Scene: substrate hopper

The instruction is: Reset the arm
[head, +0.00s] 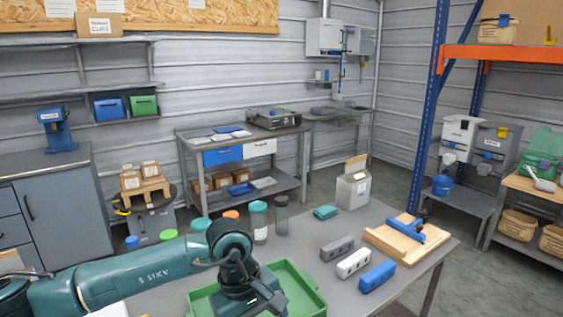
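My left arm, dark teal, comes in from the left across the front of the grey table (310,232). My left gripper (268,299) is at the bottom centre, over the green tray (306,292), pointing down and towards the right. Its fingers are dark and partly cut by the picture's lower edge, so I cannot tell whether they are open or shut, or whether they hold anything. The arm hides part of the tray. My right arm and gripper are not in view.
Grey (337,248), white (353,263) and blue (376,276) blocks lie right of the tray. A wooden board (385,240) with a blue bar is beyond them. Lidded jars (258,221) stand behind the arm. A white container (352,191) and a teal item (325,212) are farther back.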

